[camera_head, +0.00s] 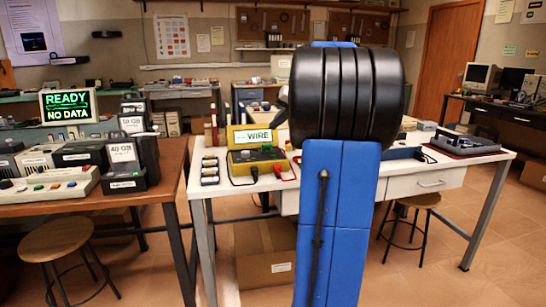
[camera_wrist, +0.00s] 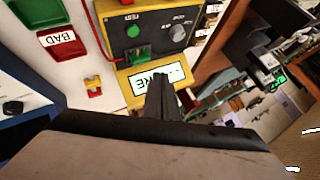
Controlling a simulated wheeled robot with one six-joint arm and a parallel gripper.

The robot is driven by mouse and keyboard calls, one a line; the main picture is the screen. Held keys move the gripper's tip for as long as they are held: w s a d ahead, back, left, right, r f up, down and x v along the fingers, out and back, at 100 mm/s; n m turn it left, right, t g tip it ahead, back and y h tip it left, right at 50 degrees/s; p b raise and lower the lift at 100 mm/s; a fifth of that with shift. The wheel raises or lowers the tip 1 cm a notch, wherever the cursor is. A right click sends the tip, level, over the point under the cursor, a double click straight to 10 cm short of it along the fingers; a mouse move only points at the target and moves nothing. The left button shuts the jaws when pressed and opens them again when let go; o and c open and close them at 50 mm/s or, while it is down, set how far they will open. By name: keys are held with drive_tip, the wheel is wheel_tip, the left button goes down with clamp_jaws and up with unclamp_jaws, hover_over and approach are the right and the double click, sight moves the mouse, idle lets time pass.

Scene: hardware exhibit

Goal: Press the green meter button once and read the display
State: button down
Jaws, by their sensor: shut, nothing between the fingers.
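The yellow meter (camera_head: 257,160) stands on the white bench, with black and red leads at its front. Its lit display (camera_head: 254,136) reads "WIRE" after dashes. In the wrist view the display (camera_wrist: 146,84) is upside down and partly covered by my gripper. A round green button (camera_wrist: 132,29) sits on the meter's grey panel by the word "TEST", beside a dial (camera_wrist: 178,33). A second green part (camera_wrist: 133,57) is on the panel. My gripper (camera_wrist: 160,78) is shut and empty, its tips in front of the display and apart from the green button in the picture. My arm hides it in the head view.
A red tray marked "BAD" (camera_wrist: 63,47) and a green tray (camera_wrist: 40,12) lie beside the meter. A small yellow-and-red part (camera_wrist: 93,86) lies nearby. Several small pieces (camera_head: 210,168) stand left of the meter. A screen (camera_head: 68,106) on the left table reads "READY NO DATA".

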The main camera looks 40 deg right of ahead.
drive_tip(key=shift+f, duration=4.2)
drive_tip(key=shift+f, duration=0.2)
drive_tip(key=shift+f, duration=0.25)
drive_tip(key=shift+f, duration=0.45)
drive_tip(key=shift+r, duration=0.9)
drive_tip(key=shift+r, duration=2.5)
